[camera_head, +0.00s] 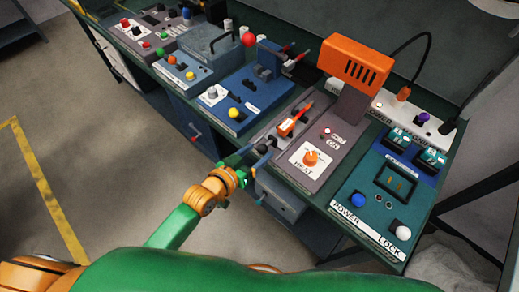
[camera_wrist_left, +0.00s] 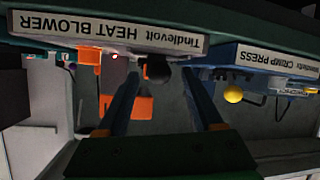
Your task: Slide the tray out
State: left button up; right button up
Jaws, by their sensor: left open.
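The heat blower (camera_head: 354,63) has an orange hood over a grey base with an orange HEAT knob. At the left side of its base is a narrow tray-like slide (camera_head: 276,137) carrying small orange parts; its near end is partly hidden by my gripper. My left gripper (camera_head: 251,155) is open at the front of this slide. In the left wrist view, which is upside down, a round black knob (camera_wrist_left: 157,69) shows between the spread fingers of my gripper (camera_wrist_left: 162,88). I cannot tell whether the fingers touch it. My right gripper is not in view.
The blue crimp press (camera_head: 243,100) stands left of the blower. The teal POWER and LOCK panel (camera_head: 377,208) stands right of it. Other control boxes (camera_head: 183,72) line the green bench. Drawers (camera_head: 279,200) sit below. The floor (camera_head: 100,170) in front at left is clear.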

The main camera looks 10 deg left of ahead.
pick_arm(q)
jog(key=v, duration=0.5)
jog(key=shift+s+a+r, duration=0.15)
jog(key=shift+s, duration=0.2)
jog(key=s+a+f+n+g+y, duration=0.1)
jog(key=s+a+f+g+y, duration=0.3)
jog(key=f, duration=0.8)
jog(key=s+a+f+g+y, duration=0.15)
jog(key=s+a+f, duration=0.45)
jog(key=f, duration=0.6)
jog(key=s+f+g, duration=0.2)
jog(key=s+f, duration=0.2)
jog(key=s, duration=0.5)
jog(key=s+a+f+g+y, duration=0.1)
jog(key=s+f+g, duration=0.2)
jog(key=s, duration=0.7)
jog(key=shift+a+f, duration=0.15)
jog(key=shift+f, duration=0.35)
